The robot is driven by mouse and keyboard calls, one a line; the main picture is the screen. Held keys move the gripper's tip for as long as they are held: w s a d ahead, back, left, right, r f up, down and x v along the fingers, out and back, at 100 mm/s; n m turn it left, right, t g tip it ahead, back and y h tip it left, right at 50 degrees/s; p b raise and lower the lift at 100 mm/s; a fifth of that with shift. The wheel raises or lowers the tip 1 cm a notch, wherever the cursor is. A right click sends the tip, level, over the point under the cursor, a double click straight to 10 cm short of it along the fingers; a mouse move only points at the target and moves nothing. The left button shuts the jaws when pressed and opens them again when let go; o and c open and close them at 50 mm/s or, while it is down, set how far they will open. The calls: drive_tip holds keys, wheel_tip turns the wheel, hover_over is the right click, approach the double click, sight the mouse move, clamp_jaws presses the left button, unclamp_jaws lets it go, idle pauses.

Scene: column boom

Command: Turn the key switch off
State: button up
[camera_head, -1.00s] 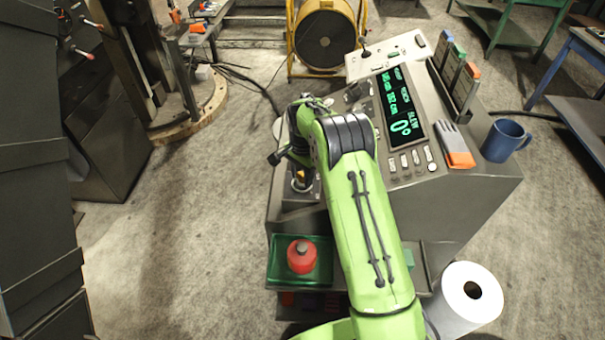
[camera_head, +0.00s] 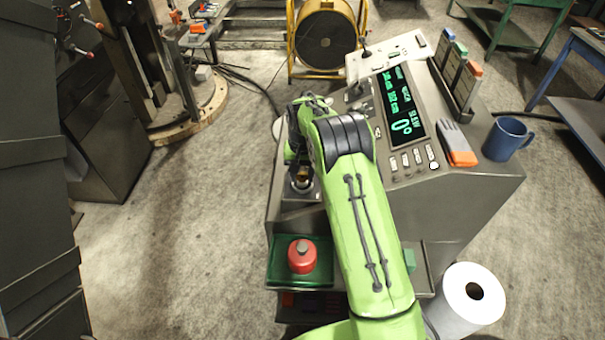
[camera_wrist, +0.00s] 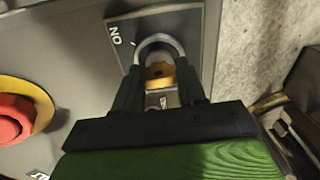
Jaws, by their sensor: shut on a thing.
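The key switch (camera_wrist: 160,43) sits on a dark square plate at the panel's edge, with a shiny ring round a yellow key (camera_wrist: 159,71). The word ON is on the plate at the upper left of the ring. My gripper (camera_wrist: 160,84) has one finger on each side of the key and is shut on it. The fingers hide part of the key and the lower plate, so I cannot read its exact angle. In the head view the switch (camera_head: 301,187) is at the console's left corner, mostly under my gripper (camera_head: 300,172).
A red button on a yellow base (camera_wrist: 14,120) is left of the switch in the wrist view. A green tray (camera_head: 325,272) with a red canister (camera_head: 302,256) is below. A glove (camera_head: 457,143) and blue mug (camera_head: 506,138) are on the console's right.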

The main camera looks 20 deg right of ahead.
sight(302, 173)
drive_tip(key=n, duration=0.3)
drive_tip(key=shift+n, duration=0.3)
drive_tip(key=shift+a+n+b, duration=0.1)
drive_tip(key=shift+n+b, duration=0.25)
drive_tip(key=shift+n, duration=1.55)
drive_tip(key=o, duration=1.1)
drive_tip(key=shift+c, duration=0.2)
wheel_tip(302, 173, up, 16)
drive_tip(key=p, duration=0.1)
drive_tip(key=shift+p, duration=0.4)
drive_tip(key=shift+f, duration=0.1)
